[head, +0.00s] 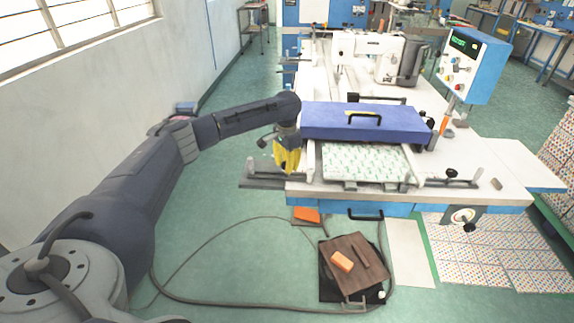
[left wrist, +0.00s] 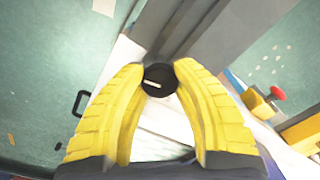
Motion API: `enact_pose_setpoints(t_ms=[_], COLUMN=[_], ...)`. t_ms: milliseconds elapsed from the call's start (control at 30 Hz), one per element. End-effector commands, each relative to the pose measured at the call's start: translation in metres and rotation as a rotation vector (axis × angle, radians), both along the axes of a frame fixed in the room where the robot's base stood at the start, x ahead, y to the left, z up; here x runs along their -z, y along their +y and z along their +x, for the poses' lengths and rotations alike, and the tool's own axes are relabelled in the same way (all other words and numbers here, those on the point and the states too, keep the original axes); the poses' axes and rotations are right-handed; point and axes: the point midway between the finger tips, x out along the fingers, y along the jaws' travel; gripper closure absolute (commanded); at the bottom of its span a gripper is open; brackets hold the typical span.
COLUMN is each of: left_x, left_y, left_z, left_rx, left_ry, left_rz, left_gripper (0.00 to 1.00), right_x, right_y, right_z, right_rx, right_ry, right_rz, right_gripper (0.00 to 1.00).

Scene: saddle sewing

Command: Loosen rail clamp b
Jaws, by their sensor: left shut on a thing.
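My left gripper (head: 287,169) has yellow fingers that point down at the left front corner of the white machine table (head: 490,198). In the left wrist view, the fingertips close on both sides of a round black knob (left wrist: 159,80) with a white mark, beside a grey rail (left wrist: 190,30). I take this knob to be the rail clamp, though no label shows. In the head view the fingers hide it. A similar black knob (head: 451,173) sits on the right part of the front rail. My right gripper is not in view.
A blue cover (head: 340,121) with a black handle stands right of my gripper, above a patterned white sheet (head: 365,162). A sewing head (head: 365,55) and control box (head: 474,65) are behind. A brown board (head: 350,250) with an orange block lies below in front.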

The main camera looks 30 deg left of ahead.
Motion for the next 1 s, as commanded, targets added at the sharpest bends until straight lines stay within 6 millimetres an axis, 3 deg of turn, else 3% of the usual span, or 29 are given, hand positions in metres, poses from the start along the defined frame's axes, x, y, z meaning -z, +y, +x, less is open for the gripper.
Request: enact_pose_setpoints(t_ms=[567, 600, 867, 1000], left_x=[0.0036, 0.0037, 0.0021, 0.0016], left_y=[0.0035, 0.0035, 0.0014, 0.0008], left_z=[-0.0035, -0.0035, -0.0019, -0.0014], left_rx=[-0.017, -0.017, -0.016, -0.016], left_ry=[0.010, 0.010, 0.005, 0.004], left_rz=[0.006, 0.006, 0.003, 0.001], left_gripper=[1.00, 0.70, 0.41, 0.41], right_x=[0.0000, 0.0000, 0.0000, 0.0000], right_y=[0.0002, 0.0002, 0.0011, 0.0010], right_z=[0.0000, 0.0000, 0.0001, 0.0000], right_rx=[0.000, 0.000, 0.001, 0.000], right_ry=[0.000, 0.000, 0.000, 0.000], right_rz=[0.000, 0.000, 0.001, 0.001], right_gripper=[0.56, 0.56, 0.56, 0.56])
